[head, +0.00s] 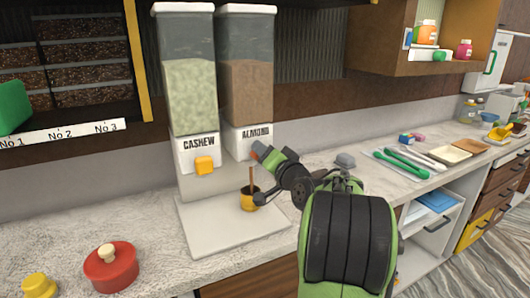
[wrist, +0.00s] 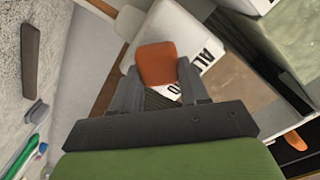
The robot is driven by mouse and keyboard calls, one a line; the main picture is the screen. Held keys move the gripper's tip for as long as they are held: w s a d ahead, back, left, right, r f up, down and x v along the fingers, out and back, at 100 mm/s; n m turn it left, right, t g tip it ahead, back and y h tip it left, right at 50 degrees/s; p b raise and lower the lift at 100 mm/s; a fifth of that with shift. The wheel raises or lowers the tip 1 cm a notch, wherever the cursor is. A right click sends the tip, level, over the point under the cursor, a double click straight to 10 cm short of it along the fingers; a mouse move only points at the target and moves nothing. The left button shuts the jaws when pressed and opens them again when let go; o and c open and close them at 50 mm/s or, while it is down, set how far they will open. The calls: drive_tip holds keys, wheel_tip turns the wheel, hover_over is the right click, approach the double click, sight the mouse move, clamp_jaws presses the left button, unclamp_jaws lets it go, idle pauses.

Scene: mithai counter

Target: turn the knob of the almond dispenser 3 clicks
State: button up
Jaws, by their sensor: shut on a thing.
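The almond dispenser (head: 247,90) is a clear tower with brown filling and a white base marked ALMOND. Its label also shows tilted in the wrist view (wrist: 209,54). My gripper (head: 268,154) is at the front of that base, shut on the orange knob (wrist: 157,62), with one finger on each side of it. In the head view the gripper mostly hides the knob. A small yellow cup (head: 249,204) with a dark inside stands on the white tray (head: 215,236) below. A thin brown upright streak shows above the cup; I cannot tell whether it is pouring or a stick.
The cashew dispenser (head: 190,98) with a yellow knob (head: 204,165) stands just to the left. A red lidded pot (head: 111,266) and a yellow lidded item (head: 39,286) sit at front left. Green-handled tongs (head: 402,164) lie on the counter to the right.

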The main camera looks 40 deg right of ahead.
drive_tip(key=m+p, duration=0.1)
drive_tip(key=m, duration=0.3)
drive_tip(key=m+p, duration=0.2)
drive_tip(key=m, duration=0.2)
drive_tip(key=shift+d+f+m, duration=0.15)
drive_tip(key=shift+f+m, duration=0.05)
drive_tip(key=shift+m, duration=0.1)
idle(0.3)
drive_tip(key=o, duration=1.1)
drive_tip(key=shift+f, duration=0.1)
drive_tip(key=shift+c, duration=0.2)
drive_tip(key=b+v, duration=0.2)
drive_tip(key=v, duration=1.3)
drive_tip(key=shift+s, duration=0.35)
